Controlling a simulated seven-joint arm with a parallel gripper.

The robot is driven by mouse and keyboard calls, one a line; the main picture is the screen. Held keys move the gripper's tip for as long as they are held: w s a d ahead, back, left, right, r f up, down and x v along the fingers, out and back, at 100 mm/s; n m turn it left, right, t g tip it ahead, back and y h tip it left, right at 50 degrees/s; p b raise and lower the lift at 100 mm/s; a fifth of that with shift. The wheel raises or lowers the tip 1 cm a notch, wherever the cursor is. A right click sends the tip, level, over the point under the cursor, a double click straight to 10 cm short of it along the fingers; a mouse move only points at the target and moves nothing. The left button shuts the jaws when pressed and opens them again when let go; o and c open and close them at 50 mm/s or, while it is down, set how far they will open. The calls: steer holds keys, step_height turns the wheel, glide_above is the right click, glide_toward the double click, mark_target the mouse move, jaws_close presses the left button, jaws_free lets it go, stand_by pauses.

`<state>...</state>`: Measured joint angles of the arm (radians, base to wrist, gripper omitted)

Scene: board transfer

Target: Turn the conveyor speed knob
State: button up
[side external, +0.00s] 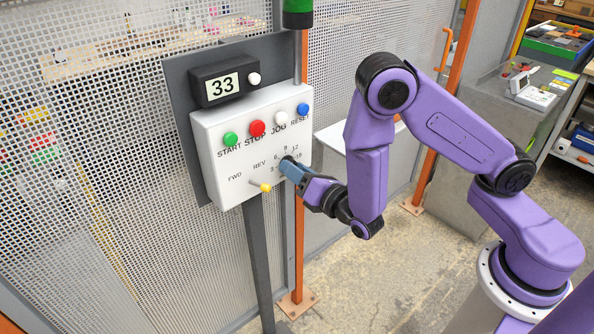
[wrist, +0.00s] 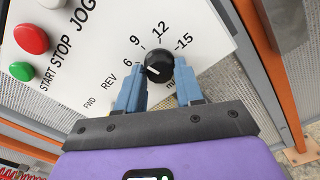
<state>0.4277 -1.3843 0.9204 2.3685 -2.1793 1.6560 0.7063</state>
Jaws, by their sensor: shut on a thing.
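The black speed knob (wrist: 159,66) is on the white control box, with its number dial around it; the visible numbers include 6, 9, 12 and 15. Its white pointer line shows in the wrist view. My gripper (wrist: 159,78) has its two blue fingers on either side of the knob, shut on it. In the side view my gripper (side external: 287,166) reaches the box's front from the right, and its fingers mostly hide the knob. The white control box (side external: 215,140) hangs upright on a grey post. The display (side external: 223,86) above it reads 33.
Green START (side external: 231,139), red STOP (side external: 257,128), white JOG (side external: 280,118) and blue RESET (side external: 303,109) buttons sit above the knob. A yellow-tipped FWD/REV lever (side external: 265,187) sticks out just left of my fingers. Mesh fencing (side external: 90,130) stands behind the box.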

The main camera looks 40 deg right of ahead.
steer(key=shift+m, duration=1)
steer(key=o, duration=1)
steer(key=shift+s, duration=0.1)
steer(key=s, duration=1.7)
steer(key=shift+s, duration=0.15)
